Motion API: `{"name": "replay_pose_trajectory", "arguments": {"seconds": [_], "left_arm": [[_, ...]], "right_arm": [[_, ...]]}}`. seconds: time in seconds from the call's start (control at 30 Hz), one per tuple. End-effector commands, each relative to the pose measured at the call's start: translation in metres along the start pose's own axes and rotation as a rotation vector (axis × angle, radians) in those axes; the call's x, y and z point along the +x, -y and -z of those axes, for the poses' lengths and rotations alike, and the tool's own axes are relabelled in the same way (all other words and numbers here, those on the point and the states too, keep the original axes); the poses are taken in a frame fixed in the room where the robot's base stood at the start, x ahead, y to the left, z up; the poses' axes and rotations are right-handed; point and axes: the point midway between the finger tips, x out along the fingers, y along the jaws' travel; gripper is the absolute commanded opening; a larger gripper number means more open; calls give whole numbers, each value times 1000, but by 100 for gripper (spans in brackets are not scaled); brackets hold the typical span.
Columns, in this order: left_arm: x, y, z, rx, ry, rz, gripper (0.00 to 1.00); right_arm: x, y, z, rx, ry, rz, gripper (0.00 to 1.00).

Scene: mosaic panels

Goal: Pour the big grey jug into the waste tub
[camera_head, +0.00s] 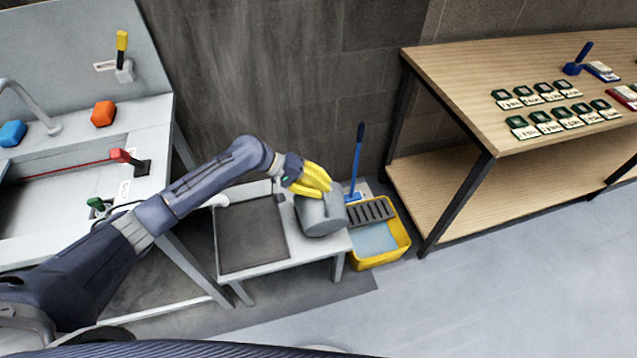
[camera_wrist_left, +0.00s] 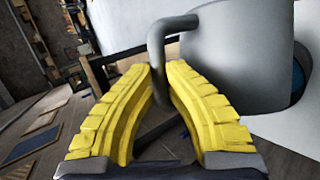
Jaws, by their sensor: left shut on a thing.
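The big grey jug (camera_head: 322,218) is at the right end of a low white bench in the head view. My left gripper (camera_head: 313,180), with yellow fingers, is over its near-top side. In the left wrist view, the fingers (camera_wrist_left: 160,75) are shut on the handle of the jug (camera_wrist_left: 240,58). I cannot tell whether the jug rests on the bench or hangs just above it. The yellow waste tub (camera_head: 382,259) stands on the floor right of the bench, with a slotted grey grate (camera_head: 370,212) across it and pale blue inside. My right gripper is not in view.
The low bench (camera_head: 300,252) carries a dark mat (camera_head: 250,237) left of the jug. A blue-handled tool (camera_head: 357,155) stands behind the tub. A wooden shelf table (camera_head: 470,80) with several green-topped items is at right. A sink counter (camera_head: 150,120) is at left.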

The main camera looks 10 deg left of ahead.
Motion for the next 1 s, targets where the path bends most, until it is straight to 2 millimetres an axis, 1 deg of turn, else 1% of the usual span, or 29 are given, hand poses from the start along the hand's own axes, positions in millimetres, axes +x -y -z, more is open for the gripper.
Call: {"name": "replay_pose_trajectory", "arguments": {"seconds": [0.23,0.67,1.0], "left_arm": [[5,2,-11,32,-17,8,0],[17,4,-37,100,-67,34,0],[29,10,-56,170,-117,60,0]], "right_arm": [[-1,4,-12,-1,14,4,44],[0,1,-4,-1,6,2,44],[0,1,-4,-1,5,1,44]]}}
